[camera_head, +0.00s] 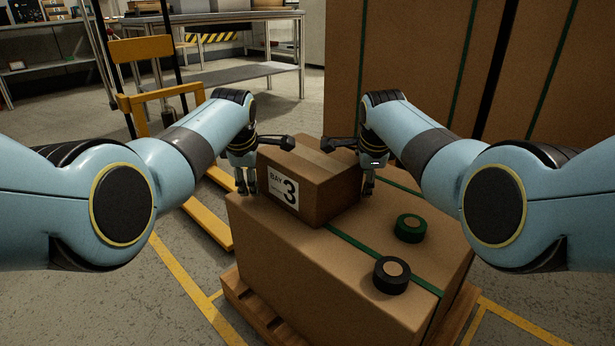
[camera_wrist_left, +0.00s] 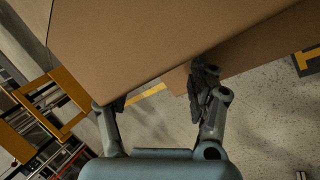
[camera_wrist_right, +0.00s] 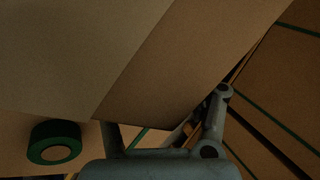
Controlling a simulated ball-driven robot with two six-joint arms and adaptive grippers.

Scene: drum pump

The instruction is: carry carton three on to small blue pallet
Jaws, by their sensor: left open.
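Carton three (camera_head: 322,190), a small brown box with a white "BAY 3" label, sits on top of a large brown box (camera_head: 300,260) in the head view. My left gripper (camera_head: 266,164) is at its left side, fingers spread, one over the top edge and one hanging by the side. In the left wrist view its fingers (camera_wrist_left: 158,98) are apart beside a cardboard face. My right gripper (camera_head: 348,166) is at the carton's right side, fingers also spread; they are apart in the right wrist view (camera_wrist_right: 163,115). Contact cannot be told. No blue pallet is in view.
A green tape roll (camera_head: 410,228) and a black one (camera_head: 391,275) lie on the large box, right of the carton. The box stands on a wooden pallet (camera_head: 252,318). Strapped tall boxes (camera_head: 420,80) stand behind. A yellow trolley (camera_head: 147,85) and workbench (camera_head: 250,72) are back left.

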